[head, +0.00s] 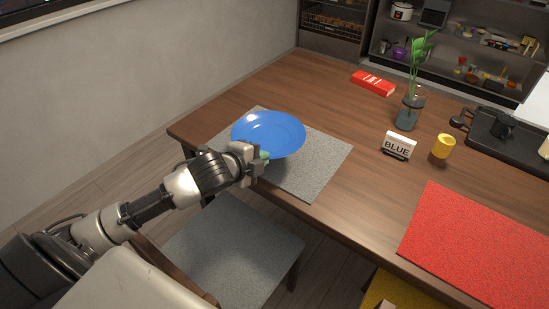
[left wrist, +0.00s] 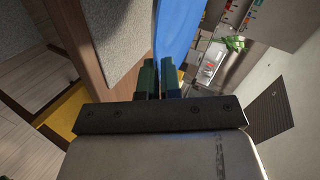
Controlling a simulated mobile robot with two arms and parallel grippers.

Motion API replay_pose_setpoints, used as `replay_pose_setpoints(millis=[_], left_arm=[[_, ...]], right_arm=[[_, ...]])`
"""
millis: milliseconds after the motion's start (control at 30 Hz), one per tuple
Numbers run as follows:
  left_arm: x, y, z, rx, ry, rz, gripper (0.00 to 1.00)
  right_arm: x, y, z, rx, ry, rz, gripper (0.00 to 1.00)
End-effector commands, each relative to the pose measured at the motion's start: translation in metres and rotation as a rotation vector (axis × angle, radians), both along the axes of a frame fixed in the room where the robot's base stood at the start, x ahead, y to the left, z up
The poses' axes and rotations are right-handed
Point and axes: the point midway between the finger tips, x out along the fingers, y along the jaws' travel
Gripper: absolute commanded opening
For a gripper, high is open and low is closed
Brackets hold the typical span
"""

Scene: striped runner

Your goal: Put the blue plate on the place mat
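The blue plate (head: 268,130) is over the grey place mat (head: 325,150) near the table's left corner. My left gripper (head: 264,156) is at the plate's near rim. In the left wrist view the green fingers (left wrist: 159,80) are close together with the blue plate (left wrist: 178,30) at and between them, so the gripper is shut on its rim. The plate seems held a little above the mat, with a shadow beneath it. The grey mat also shows in the left wrist view (left wrist: 108,35). My right gripper is not in view.
A "BLUE" sign (head: 397,146), a yellow cup (head: 443,146) and a glass vase with a plant (head: 409,112) stand right of the mat. A red box (head: 373,83) lies farther back. A red mat (head: 480,245) is at the right. A grey-seated chair (head: 235,250) stands in front.

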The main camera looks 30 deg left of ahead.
Motion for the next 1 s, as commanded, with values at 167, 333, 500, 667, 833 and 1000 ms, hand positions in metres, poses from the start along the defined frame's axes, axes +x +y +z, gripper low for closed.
replay_pose_setpoints(millis=[167,333,500,667,833,1000], left_arm=[[0.043,0.006,-0.023,-0.004,-0.005,0.003,0.00],[0.073,0.011,-0.042,-0.002,-0.005,0.003,0.00],[0.086,0.012,-0.050,-0.001,-0.005,0.000,0.00],[0.087,0.012,-0.061,-0.002,-0.002,0.000,0.00],[0.087,0.012,-0.086,-0.002,-0.002,0.000,0.00],[0.087,0.013,-0.091,0.001,-0.005,-0.001,0.00]], right_arm=[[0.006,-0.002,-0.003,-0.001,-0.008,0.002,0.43],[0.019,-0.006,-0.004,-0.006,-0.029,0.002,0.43],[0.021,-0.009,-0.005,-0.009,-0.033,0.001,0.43],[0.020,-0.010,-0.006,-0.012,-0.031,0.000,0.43],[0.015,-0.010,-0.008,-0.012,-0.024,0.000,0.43],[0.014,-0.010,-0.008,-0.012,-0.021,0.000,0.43]])
